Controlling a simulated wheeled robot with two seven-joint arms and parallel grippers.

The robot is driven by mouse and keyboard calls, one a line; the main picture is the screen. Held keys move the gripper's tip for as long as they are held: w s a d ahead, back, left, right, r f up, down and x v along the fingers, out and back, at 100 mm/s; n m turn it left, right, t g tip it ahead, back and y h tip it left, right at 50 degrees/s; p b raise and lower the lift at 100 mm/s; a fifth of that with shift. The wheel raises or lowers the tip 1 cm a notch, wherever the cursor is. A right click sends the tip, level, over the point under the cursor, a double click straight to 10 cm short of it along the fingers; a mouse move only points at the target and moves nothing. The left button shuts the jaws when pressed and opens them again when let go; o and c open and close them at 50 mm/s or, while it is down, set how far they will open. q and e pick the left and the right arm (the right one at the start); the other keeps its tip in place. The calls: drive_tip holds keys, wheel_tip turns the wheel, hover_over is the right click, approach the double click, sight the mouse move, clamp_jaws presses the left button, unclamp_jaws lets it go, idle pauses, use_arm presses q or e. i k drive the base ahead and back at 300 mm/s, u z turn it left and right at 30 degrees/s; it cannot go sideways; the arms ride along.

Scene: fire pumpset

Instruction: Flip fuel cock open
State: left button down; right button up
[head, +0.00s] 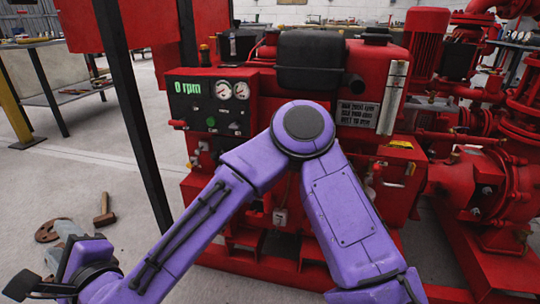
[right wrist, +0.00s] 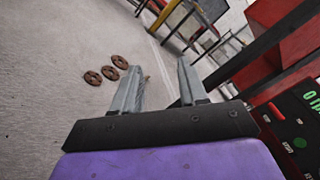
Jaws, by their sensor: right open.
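The red pumpset (head: 285,80) fills the middle and right of the head view. I cannot clearly make out the fuel cock; a small fitting (head: 371,180) shows on the pumpset's front, right of my forearm, too small to identify. My purple right arm crosses in front of the pumpset and hides part of it. My right gripper (head: 72,250) is at the lower left of the head view, well away from the pumpset. In the right wrist view its two grey fingers (right wrist: 160,66) stand apart with nothing between them. My left gripper is out of view.
A control panel (head: 212,104) reading 0 rpm faces me, left of centre; its edge also shows in the right wrist view (right wrist: 295,125). A dark post (head: 135,110) stands left of it. A hammer (head: 104,212) and rusty rings (right wrist: 107,72) lie on the grey floor.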

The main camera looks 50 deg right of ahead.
sight(376, 168)
drive_tip(key=u, duration=1)
drive_tip(key=k, duration=2.7)
drive_tip(key=z, duration=1.4)
drive_tip(key=i, duration=1)
drive_tip(key=u, duration=0.1)
